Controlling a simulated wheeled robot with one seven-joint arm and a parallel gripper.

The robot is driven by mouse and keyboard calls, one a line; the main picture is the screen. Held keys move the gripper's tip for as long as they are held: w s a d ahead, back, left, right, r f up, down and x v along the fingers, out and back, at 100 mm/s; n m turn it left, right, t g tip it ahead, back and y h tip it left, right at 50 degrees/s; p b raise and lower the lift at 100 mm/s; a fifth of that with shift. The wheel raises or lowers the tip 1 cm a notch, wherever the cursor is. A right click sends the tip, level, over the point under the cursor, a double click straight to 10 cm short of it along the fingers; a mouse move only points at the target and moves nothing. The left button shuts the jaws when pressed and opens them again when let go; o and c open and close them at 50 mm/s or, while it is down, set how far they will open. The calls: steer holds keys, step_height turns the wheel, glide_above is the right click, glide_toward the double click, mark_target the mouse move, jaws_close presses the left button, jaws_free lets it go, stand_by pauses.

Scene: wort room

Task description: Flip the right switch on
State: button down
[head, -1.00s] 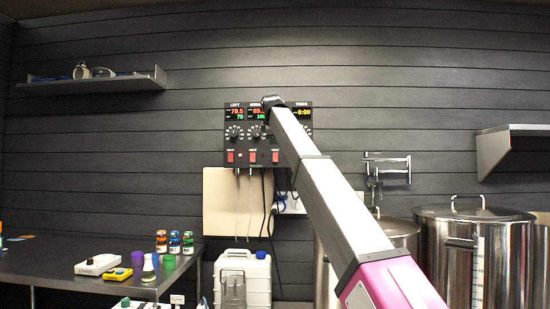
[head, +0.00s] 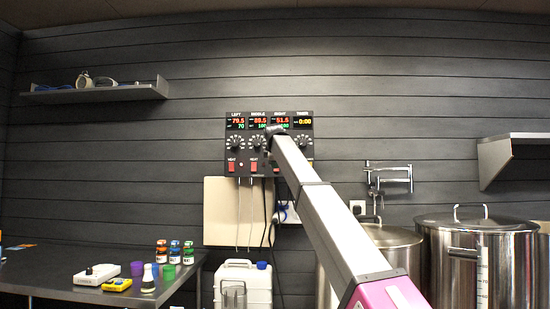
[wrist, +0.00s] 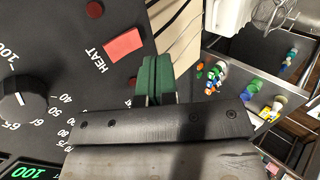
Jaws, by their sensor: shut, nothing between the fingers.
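The black control panel (head: 243,150) hangs on the wall in the head view, with red HEAT switches under its dials. The left (head: 230,167) and middle (head: 254,167) switches show; my arm hides most of the right switch's place. In the wrist view a red HEAT switch (wrist: 122,45) shows on the panel, with a black dial (wrist: 22,98) beside it; I cannot tell for sure which column this is. My gripper (wrist: 155,78) has green fingers, shut and empty, near the panel's edge beside that switch. Contact is not visible. The switch's position cannot be read.
Steel kettles (head: 478,260) stand at right below a wall faucet (head: 390,178). A white canister (head: 243,285) stands under the panel, near hanging cables. A bench (head: 40,270) with bottles and meters is at left. Wall shelves (head: 95,92) are on both sides.

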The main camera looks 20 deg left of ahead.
mark_target(276, 171)
steer(key=shift+w+a+f, duration=0.2)
steer(key=shift+w, duration=0.6)
steer(key=shift+w+a+f, duration=0.15)
steer(key=shift+w+f, duration=0.1)
steer(key=shift+w, duration=0.5)
steer(key=shift+w+a+f, duration=0.2)
steer(key=shift+w, duration=0.6)
steer(key=shift+w, duration=0.25)
steer(key=shift+r, duration=0.1)
steer(key=shift+a+r, duration=0.1)
steer(key=shift+r, duration=0.65)
